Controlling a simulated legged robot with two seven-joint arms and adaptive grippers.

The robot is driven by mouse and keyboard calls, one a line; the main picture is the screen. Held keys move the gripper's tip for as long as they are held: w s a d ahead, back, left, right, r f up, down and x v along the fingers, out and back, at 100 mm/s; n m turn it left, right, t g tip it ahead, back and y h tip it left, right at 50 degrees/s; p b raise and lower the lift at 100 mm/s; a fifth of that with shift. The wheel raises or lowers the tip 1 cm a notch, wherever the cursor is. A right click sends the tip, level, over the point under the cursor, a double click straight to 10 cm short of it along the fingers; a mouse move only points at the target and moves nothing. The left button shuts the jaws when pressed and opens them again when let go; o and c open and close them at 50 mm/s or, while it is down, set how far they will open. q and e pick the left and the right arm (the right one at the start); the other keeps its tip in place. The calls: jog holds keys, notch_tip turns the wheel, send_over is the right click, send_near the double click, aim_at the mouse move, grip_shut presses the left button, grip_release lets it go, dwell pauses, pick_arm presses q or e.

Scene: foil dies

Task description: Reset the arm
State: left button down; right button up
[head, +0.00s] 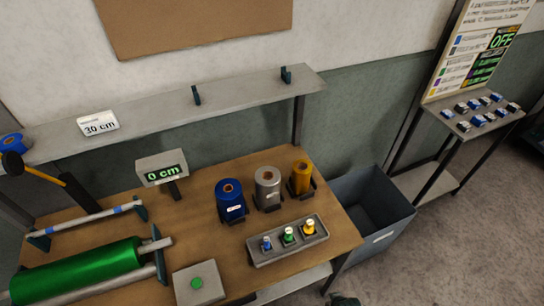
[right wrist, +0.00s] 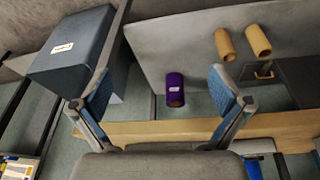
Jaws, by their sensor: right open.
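My right gripper (right wrist: 161,78) is open in the right wrist view, with its two blue-padded fingers wide apart and nothing between them touching either finger. Beyond the gap a purple roll (right wrist: 175,88) lies on a grey shelf. A small dark piece shows at the bottom edge of the head view; I cannot tell whether it is part of my right gripper. My left gripper is not in view.
The wooden bench (head: 222,262) holds a green roller (head: 80,272), blue (head: 230,202), silver (head: 267,190) and gold (head: 301,178) rolls, and a grey tray (head: 262,256) of three small dies. A grey-blue bin (head: 385,238) stands right of it. Two tan tubes (right wrist: 258,41) lie on the shelf.

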jog(key=s+f+g, duration=0.1)
jog(key=s+f, duration=0.1)
jog(key=f, duration=1)
jog(key=s+f, duration=0.2)
jog(key=f, duration=1)
jog(key=s+d+f+g+b, duration=0.1)
jog(key=s+d+f, duration=0.2)
jog(key=s+f, duration=1.1)
jog(key=shift+s, duration=1.2)
jog(key=shift+f, duration=0.1)
